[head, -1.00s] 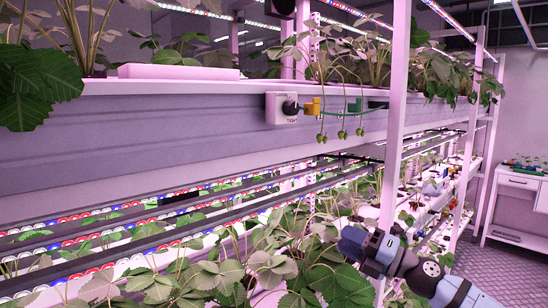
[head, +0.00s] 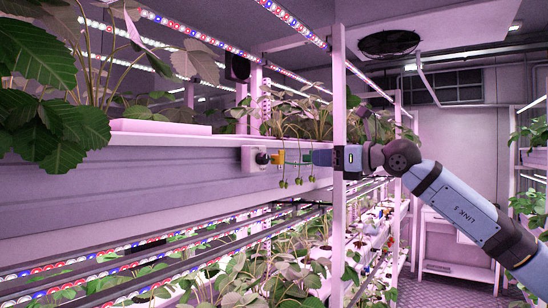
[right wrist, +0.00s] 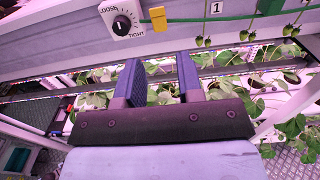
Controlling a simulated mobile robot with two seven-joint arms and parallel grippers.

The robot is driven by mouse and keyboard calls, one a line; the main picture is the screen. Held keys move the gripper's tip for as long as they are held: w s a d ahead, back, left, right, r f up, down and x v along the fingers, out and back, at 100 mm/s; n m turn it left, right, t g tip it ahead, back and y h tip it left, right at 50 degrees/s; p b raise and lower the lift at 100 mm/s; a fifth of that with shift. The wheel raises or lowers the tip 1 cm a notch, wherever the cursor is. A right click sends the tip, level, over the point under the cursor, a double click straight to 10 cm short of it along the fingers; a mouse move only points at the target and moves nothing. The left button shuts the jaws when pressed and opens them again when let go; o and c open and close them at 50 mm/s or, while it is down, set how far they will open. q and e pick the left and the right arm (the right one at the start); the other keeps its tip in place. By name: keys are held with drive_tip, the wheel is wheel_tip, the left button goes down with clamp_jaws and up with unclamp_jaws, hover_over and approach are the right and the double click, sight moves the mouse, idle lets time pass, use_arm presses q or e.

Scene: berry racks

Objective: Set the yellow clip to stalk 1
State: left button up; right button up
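The yellow clip (head: 278,158) sits on a thin green line along the front of the grey gutter, just right of the tension dial (head: 262,158). In the right wrist view the clip (right wrist: 158,18) is left of the label 1 (right wrist: 216,9). My right gripper (head: 321,157) is right of the clip and berries in the head view, apart from the clip. In the wrist view its two blue fingers (right wrist: 157,62) are spread with nothing between them. My left gripper is out of view.
A white rack post (head: 338,235) stands close to my right wrist. Leafy plants (head: 300,112) grow above the gutter (head: 100,190). Lamp bars (head: 120,250) and more plants lie below. The aisle floor (head: 420,292) on the right looks free.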

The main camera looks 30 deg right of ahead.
sight(283, 157)
drive_tip(key=p+x, duration=0.4)
drive_tip(key=x, duration=0.7)
drive_tip(key=shift+w+a+r, duration=0.1)
drive_tip(key=shift+w+r, duration=0.05)
drive_tip(key=shift+w+a, duration=0.25)
drive_tip(key=shift+w, duration=0.25)
clamp_jaws()
